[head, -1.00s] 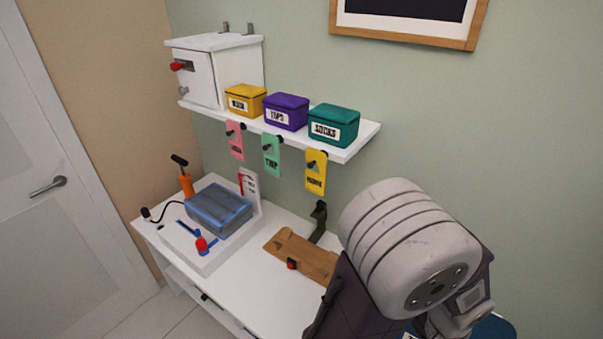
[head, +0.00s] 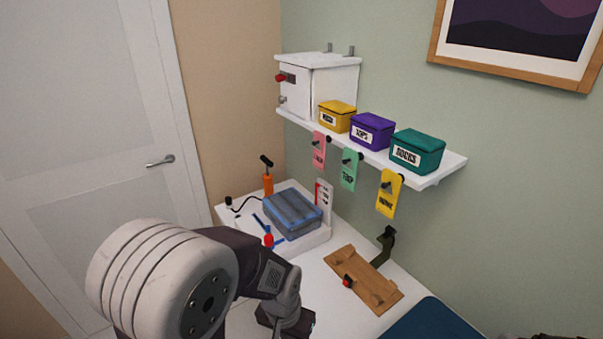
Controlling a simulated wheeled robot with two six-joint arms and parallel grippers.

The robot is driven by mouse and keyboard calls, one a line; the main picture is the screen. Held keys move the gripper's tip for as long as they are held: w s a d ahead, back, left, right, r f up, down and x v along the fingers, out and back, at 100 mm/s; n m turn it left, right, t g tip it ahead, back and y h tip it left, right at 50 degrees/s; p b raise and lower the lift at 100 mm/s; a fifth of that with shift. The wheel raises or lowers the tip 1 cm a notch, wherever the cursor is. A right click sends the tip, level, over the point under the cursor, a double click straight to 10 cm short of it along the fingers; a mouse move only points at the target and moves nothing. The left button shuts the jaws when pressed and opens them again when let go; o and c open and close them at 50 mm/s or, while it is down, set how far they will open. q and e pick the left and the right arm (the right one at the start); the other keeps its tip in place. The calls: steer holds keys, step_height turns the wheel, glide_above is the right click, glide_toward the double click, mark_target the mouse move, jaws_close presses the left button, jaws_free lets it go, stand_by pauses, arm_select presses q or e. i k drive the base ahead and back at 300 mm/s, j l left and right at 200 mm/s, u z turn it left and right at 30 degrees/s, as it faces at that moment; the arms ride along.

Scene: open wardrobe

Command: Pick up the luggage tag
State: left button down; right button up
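Three tags hang on dark pegs under the wall shelf: a pink tag (head: 319,151), a green tag (head: 349,172) whose print looks like "TRIP", and a yellow tag (head: 389,198). I cannot tell which is the luggage tag. My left arm comes in at the lower left, and its dark end, my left gripper (head: 285,318), is over the white tabletop, low and left of the tags and apart from them. Its fingers are not clear, so its opening and any content are hidden. My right gripper is not in view.
The shelf (head: 450,172) carries a white cabinet (head: 335,90) and yellow (head: 337,117), purple (head: 372,132) and teal (head: 417,152) boxes. Below, a blue-grey case (head: 293,212), an orange-handled pump (head: 267,184) and a wooden board (head: 362,279) occupy the table. Wall space beneath the tags is clear.

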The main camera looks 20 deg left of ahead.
mark_target(348, 176)
steer(key=i+j+z, duration=0.1)
steer(key=j+z, duration=0.65)
steer(key=j, duration=0.2)
steer(key=j+z, duration=0.4)
steer(key=k+j+z, duration=0.15)
steer(key=j+z, duration=0.2)
steer(key=j, duration=0.15)
